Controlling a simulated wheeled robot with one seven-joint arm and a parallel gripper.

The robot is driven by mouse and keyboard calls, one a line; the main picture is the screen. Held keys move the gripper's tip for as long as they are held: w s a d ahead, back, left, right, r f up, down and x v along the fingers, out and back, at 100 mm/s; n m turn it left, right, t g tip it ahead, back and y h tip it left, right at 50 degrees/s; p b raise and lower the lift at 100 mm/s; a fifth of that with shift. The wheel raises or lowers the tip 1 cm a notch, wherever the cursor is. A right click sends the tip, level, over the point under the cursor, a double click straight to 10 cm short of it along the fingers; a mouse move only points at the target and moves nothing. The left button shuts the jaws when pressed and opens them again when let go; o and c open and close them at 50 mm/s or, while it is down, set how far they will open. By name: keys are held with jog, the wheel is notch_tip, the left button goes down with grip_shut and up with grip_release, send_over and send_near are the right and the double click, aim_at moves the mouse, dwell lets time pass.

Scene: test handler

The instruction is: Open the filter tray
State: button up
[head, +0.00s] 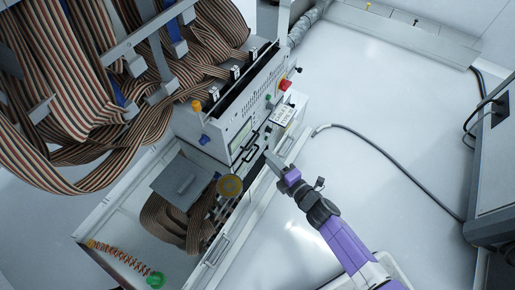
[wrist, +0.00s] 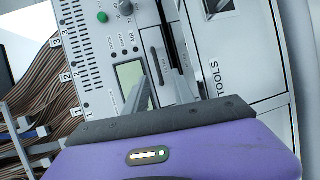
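The front panel that I take for the filter tray (wrist: 151,40) is a narrow pale panel on the machine front, between the display panel and the drawer marked TOOLS. It looks flush with the front. A dark bar handle (wrist: 160,66) runs along it; black handles (head: 249,148) also show on the machine front in the head view. My gripper (head: 270,157) is just in front of this part of the machine. In the wrist view its two grey fingers (wrist: 160,92) stand apart, with the handle ahead between them. I cannot tell whether they touch it. Nothing is held.
The TOOLS drawer (wrist: 242,55) is right of the panel in the wrist view. A small green-grey display (wrist: 131,84) and a green button (wrist: 102,17) are on its left. In the head view, a red knob (head: 284,85) sits above, and open floor (head: 365,105) lies right.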

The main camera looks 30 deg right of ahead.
jog(key=shift+n, duration=0.3)
jog(key=x, duration=0.2)
jog(key=b+x, duration=0.1)
jog(key=x, duration=0.2)
jog(key=b+x, duration=0.1)
jog(key=x, duration=0.2)
jog(key=shift+a+r, duration=0.15)
jog(key=shift+r, duration=0.1)
grip_shut()
dwell(1.0)
